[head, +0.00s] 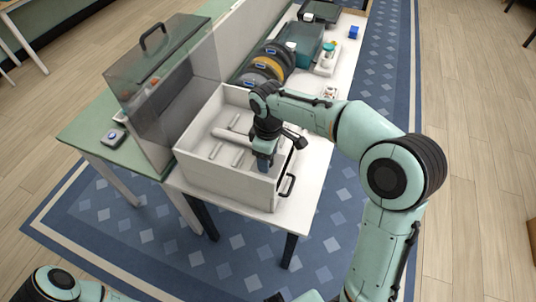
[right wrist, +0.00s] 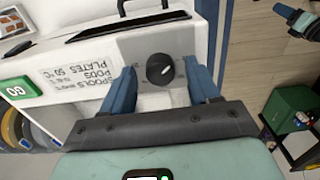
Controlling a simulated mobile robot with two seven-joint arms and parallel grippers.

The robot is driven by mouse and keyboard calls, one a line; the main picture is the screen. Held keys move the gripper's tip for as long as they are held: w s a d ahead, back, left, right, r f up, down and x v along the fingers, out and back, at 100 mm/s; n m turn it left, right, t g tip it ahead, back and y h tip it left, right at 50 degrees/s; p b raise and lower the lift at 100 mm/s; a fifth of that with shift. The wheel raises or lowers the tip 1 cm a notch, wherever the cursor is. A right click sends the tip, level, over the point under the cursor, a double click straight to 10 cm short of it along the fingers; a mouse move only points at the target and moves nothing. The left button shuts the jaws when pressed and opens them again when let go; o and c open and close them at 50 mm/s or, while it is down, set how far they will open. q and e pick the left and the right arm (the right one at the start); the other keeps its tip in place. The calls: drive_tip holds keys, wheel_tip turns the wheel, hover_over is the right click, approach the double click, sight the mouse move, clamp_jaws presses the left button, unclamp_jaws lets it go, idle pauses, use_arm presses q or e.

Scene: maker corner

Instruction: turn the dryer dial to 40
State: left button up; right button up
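In the right wrist view a round black dial (right wrist: 160,69) sits on a grey panel (right wrist: 137,45) of the white dryer. A pale pointer mark shows on its face; the scale numbers are too small to read. My right gripper (right wrist: 160,86) is open, one blue finger on each side of the dial with a gap at both sides. In the head view my right gripper (head: 264,160) points down at the white dryer box (head: 228,187), and the dial is hidden there. My left gripper is out of frame; only part of my left arm shows at the bottom left.
A green GO button (right wrist: 18,90) and a printed label with spools, pods and plates are beside the panel. A black handle (head: 287,187) is on the box. Spools (head: 268,68) and a teal box (head: 300,43) stand behind.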

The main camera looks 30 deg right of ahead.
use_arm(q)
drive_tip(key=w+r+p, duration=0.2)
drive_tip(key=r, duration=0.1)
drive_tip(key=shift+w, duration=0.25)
use_arm(e)
wheel_tip(320, 180, up, 13)
drive_tip(key=shift+r, duration=0.2)
